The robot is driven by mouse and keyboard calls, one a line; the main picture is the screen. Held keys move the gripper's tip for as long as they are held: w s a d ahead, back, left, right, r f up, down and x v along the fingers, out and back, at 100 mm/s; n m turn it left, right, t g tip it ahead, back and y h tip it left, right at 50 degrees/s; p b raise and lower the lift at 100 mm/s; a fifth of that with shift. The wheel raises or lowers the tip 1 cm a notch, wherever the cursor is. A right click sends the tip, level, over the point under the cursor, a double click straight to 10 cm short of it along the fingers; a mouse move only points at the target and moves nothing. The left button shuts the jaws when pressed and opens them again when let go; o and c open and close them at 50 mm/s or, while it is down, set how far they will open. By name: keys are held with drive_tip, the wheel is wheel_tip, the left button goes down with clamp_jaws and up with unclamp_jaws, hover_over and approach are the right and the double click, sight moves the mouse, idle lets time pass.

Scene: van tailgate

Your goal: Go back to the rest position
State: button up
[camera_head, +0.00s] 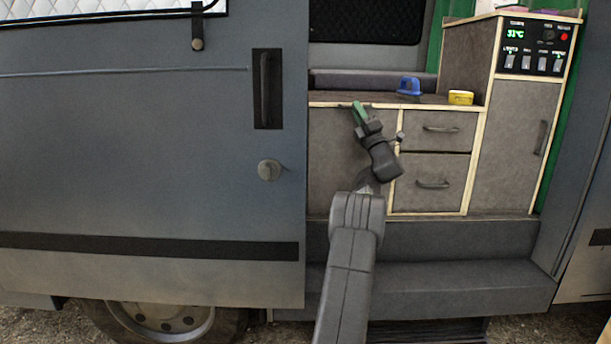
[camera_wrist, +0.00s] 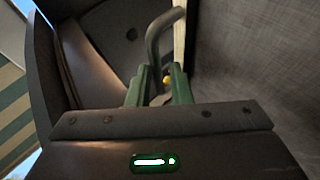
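My gripper (camera_head: 360,112) is in front of the wooden-edged counter (camera_head: 330,100) inside the van, near its front edge. Its green fingertips also show in the wrist view (camera_wrist: 159,88), with a gap between them. The gripper looks open, and I see nothing held in it. A grey curved bar (camera_wrist: 158,42) shows just beyond the fingertips in the wrist view; I cannot tell whether it touches them. A small yellow spot (camera_wrist: 166,78) shows between the fingers.
A blue object (camera_head: 409,86) and a yellow box (camera_head: 461,97) stand on the counter. Two shut drawers (camera_head: 437,131) are right of my gripper. A tall cabinet (camera_head: 523,130) with a control panel (camera_head: 538,46) stands further right. The van's grey door (camera_head: 150,150) fills the left; a step (camera_head: 460,285) lies below.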

drive_tip(key=shift+w+a+r, duration=0.25)
drive_tip(key=shift+w+r, duration=0.2)
drive_tip(key=shift+r, duration=0.05)
